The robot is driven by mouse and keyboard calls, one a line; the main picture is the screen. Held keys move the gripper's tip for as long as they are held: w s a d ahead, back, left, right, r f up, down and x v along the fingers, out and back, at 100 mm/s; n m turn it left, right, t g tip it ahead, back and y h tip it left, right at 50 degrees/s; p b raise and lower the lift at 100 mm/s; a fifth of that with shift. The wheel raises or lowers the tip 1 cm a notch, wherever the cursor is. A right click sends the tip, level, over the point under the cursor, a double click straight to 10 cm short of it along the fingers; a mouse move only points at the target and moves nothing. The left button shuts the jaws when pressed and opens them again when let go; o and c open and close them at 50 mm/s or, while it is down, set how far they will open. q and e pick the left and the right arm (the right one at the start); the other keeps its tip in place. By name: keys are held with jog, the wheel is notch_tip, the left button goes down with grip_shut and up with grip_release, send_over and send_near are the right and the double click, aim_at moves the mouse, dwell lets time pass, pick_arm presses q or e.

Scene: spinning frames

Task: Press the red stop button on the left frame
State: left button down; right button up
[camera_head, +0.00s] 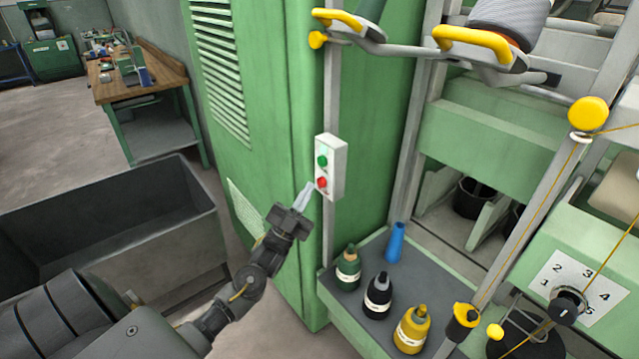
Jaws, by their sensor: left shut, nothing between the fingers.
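A white control box (336,165) is mounted on a grey post at the edge of the green cabinet. It carries a green button (322,161) above a red stop button (322,183). My left gripper (309,188) reaches up from the lower left, its fingers shut and empty. The fingertips are just left of the red button in the picture. I cannot tell whether they touch it. The red button is mostly in clear view. My right gripper is not in view.
The green cabinet (270,110) stands behind my left gripper. A dark open bin (185,215) is at the left. A grey shelf with several bottles (377,295) and a blue cone (396,243) lies below right. Yellow-handled bars (475,42) overhang above.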

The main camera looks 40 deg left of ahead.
pick_arm(q)
jog(key=shift+w, duration=0.1)
dwell(0.5)
jog(key=shift+w+d, duration=0.15)
jog(key=shift+w, duration=0.15)
jog(key=shift+w+d+b, duration=0.1)
jog(key=shift+w+b, duration=0.35)
dwell(0.6)
jog(key=shift+s, duration=0.1)
dwell(0.4)
jog(key=shift+s+a+p, duration=0.25)
jog(key=shift+s+p, duration=0.05)
jog(key=shift+s, duration=0.5)
jog(key=shift+s+a+p, duration=0.2)
jog(key=shift+s+a, duration=0.05)
jog(key=shift+s, duration=0.55)
jog(key=shift+s+a+p, duration=0.25)
jog(key=shift+s, duration=0.55)
jog(key=shift+s+a+p, duration=0.2)
jog(key=shift+s+a, duration=0.05)
jog(key=shift+s, duration=0.55)
jog(key=shift+w, duration=0.1)
